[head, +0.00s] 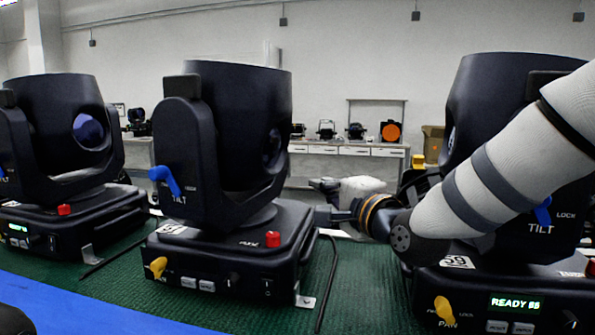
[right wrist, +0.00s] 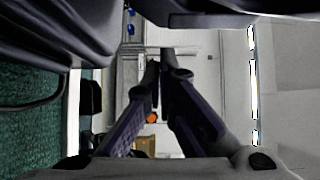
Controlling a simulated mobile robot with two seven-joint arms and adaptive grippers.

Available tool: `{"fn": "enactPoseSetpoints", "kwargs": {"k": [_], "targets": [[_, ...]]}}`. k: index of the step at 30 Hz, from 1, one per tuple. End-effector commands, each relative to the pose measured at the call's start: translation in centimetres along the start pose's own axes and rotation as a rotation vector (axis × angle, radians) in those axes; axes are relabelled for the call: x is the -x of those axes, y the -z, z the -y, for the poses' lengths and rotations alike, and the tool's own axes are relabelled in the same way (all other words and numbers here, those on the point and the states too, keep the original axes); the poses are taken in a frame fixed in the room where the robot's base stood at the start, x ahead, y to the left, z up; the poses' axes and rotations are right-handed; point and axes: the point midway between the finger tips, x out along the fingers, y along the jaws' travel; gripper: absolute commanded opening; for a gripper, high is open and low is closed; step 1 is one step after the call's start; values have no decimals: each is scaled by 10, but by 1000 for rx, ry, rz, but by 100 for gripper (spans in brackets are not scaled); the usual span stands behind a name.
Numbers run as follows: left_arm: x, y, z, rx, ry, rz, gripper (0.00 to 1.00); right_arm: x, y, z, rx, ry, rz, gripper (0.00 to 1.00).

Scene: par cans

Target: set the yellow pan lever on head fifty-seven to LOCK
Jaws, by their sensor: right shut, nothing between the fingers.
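The middle moving head (head: 235,140) carries a small number label that seems to read 57. Its yellow pan lever (head: 158,267) is at the front left corner of its base, tilted; the lettering beside it is too small to read. My right gripper (head: 325,213) reaches in from the right, between the middle head and the right-hand head, beside the middle base's right side and well away from the lever. In the right wrist view its fingers (right wrist: 160,68) are closed together with nothing between them. My left gripper does not show.
The right head (head: 500,115) has a 59-like label, its own yellow pan lever (head: 445,312) and a lit display. Another head (head: 65,130) stands at left. The middle head also has a blue tilt lever (head: 165,179) and red knob (head: 272,239). Black cables cross the green mat (head: 360,300).

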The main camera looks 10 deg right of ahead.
Motion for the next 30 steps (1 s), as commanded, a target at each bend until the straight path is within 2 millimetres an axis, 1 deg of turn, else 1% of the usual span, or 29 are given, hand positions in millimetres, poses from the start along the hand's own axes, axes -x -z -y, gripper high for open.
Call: {"fn": "enactPoseSetpoints", "kwargs": {"k": [4, 9, 12, 15, 20, 30], "targets": [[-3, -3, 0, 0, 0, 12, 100, -22, 0, -3, 3, -2, 0, 0], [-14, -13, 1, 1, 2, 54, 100, -59, 0, -9, 1, -9, 0, 0], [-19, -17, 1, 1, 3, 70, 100, -77, 0, -8, 0, -9, 0, 0], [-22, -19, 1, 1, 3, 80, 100, -89, 0, -6, 0, -7, 0, 0], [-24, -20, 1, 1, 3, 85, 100, -98, 0, -3, -1, -3, 0, 0], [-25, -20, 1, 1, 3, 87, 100, -99, 1, -2, -1, -1, -1, 0]]}}
